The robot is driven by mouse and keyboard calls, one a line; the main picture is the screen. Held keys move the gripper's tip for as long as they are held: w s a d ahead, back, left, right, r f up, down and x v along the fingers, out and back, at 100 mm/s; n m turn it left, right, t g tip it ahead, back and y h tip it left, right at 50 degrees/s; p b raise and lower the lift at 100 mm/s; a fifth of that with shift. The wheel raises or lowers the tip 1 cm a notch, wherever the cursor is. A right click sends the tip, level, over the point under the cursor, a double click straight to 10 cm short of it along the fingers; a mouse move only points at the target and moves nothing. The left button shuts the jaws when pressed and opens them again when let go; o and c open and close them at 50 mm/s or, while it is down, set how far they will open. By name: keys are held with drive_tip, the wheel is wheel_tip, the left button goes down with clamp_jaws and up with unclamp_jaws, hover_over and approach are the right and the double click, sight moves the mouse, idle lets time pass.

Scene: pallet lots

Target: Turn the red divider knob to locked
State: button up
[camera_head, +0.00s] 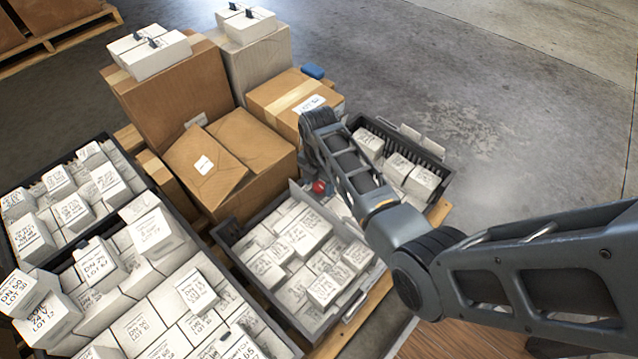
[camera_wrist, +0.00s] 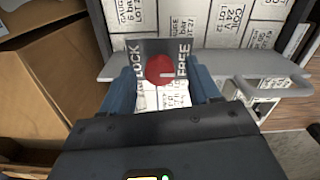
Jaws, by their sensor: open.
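The red divider knob (camera_wrist: 160,69) sits on a dark plate marked LOCK on the left and FREE on the right in the wrist view. A pale mark on the knob points right, towards FREE. My gripper (camera_wrist: 163,76) is open, with one blue finger on each side of the knob; I cannot tell if either touches it. The grey divider (camera_wrist: 225,66) runs across the tray beside the plate. In the head view the knob (camera_head: 319,187) shows as a small red spot left of my arm, and my fingers are hidden there.
Cardboard boxes (camera_head: 250,150) stand close to the left of the knob. The front tray (camera_head: 243,223) holds many white cartons, and another tray (camera_head: 441,170) lies behind my arm. More carton trays fill the lower left. Open floor (camera_head: 520,120) lies at right.

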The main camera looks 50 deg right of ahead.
drive_tip(key=shift+c, duration=0.2)
drive_tip(key=c, duration=1)
